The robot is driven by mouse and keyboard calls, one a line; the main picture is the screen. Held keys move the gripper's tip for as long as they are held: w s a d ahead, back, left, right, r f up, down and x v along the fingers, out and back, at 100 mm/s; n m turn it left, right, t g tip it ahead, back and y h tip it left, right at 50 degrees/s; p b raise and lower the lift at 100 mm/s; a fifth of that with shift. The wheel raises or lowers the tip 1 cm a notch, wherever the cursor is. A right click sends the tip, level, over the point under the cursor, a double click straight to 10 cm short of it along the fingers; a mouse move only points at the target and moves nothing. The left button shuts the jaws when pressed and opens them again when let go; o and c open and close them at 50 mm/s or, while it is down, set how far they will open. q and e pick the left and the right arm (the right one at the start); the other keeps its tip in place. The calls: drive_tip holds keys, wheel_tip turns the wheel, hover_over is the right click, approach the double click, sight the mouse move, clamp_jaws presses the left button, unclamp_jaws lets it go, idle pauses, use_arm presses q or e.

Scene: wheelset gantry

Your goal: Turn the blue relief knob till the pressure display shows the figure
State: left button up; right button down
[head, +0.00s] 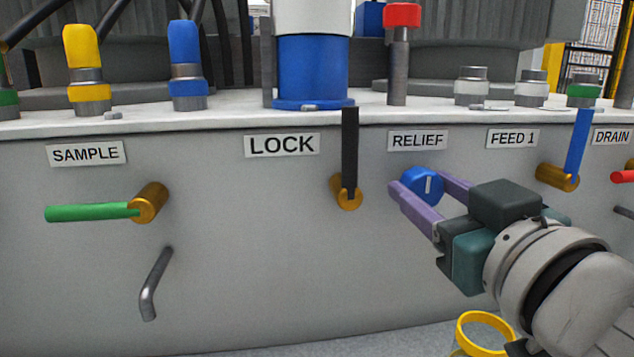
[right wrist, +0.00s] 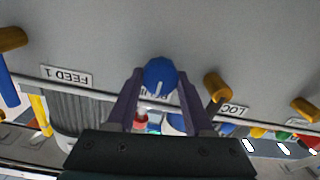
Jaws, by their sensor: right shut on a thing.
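The blue relief knob (head: 421,186) sits on the grey panel front below the RELIEF label (head: 418,140). A white mark on its face stands about upright in the head view. My right gripper (head: 428,188) is shut on the knob, with one purple finger on each side. In the right wrist view the knob (right wrist: 160,77) lies between the two fingertips, and its white mark also shows. The wrist picture is upside down. No pressure display is in view. My left gripper is not in view.
A green lever (head: 95,212) and a bent grey handle (head: 154,285) are further left. A yellow ring (head: 486,322) is below my right arm.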

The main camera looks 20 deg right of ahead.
drive_tip(key=shift+n, duration=0.3)
drive_tip(key=shift+c, duration=1.4)
unclamp_jaws()
drive_tip(key=shift+s, duration=0.1)
drive_tip(key=v, duration=0.9)
drive_tip(key=shift+s+b, duration=0.4)
drive_tip(key=shift+b, duration=0.05)
drive_tip(key=shift+a, duration=0.1)
